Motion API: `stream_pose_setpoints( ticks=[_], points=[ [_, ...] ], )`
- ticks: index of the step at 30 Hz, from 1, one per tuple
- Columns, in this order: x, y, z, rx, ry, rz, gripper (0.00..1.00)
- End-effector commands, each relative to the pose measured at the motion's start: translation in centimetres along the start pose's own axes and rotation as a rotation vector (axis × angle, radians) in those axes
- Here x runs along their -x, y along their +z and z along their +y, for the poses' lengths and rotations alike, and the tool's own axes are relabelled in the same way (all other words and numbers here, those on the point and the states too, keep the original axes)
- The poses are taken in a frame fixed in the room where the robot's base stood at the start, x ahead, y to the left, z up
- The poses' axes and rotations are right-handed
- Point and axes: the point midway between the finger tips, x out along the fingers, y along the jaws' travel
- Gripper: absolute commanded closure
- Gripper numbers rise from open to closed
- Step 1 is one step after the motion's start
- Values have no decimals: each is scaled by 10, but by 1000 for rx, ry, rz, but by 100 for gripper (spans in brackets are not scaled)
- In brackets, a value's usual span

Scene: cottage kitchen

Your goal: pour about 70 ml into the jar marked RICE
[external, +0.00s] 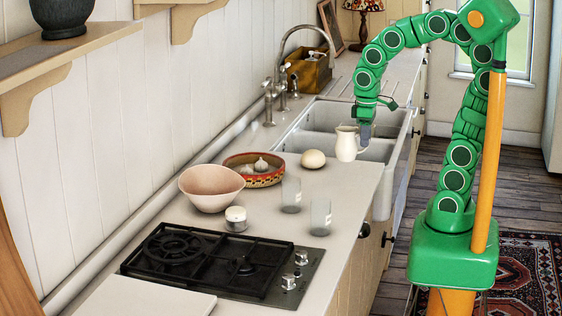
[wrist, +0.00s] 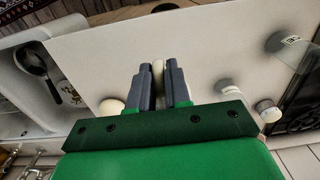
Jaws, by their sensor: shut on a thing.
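A cream jug (external: 346,143) is upright at the near edge of the sink, with my gripper (external: 366,131) at its right side. In the wrist view my gripper (wrist: 160,88) is shut on a narrow cream part of the jug (wrist: 158,72). Its contents are hidden. Two clear glass jars stand on the counter: one further back (external: 291,195) and one nearer the front edge (external: 320,217). Both have small pale labels that I cannot read, so I cannot tell which is marked RICE. The wrist view shows a labelled jar (wrist: 290,46) at the right.
A black hob (external: 200,262) lies in front. The sink (external: 330,116) is behind. Counter right of the ball is clear.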

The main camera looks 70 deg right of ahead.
Motion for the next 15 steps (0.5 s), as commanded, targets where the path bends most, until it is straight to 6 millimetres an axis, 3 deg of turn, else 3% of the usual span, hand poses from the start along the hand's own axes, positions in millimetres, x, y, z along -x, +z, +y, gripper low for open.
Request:
stream_pose_setpoints(
  ticks=[15],
  points=[
    [10, 22, -3, 0, 1, 4, 100]
  ],
)
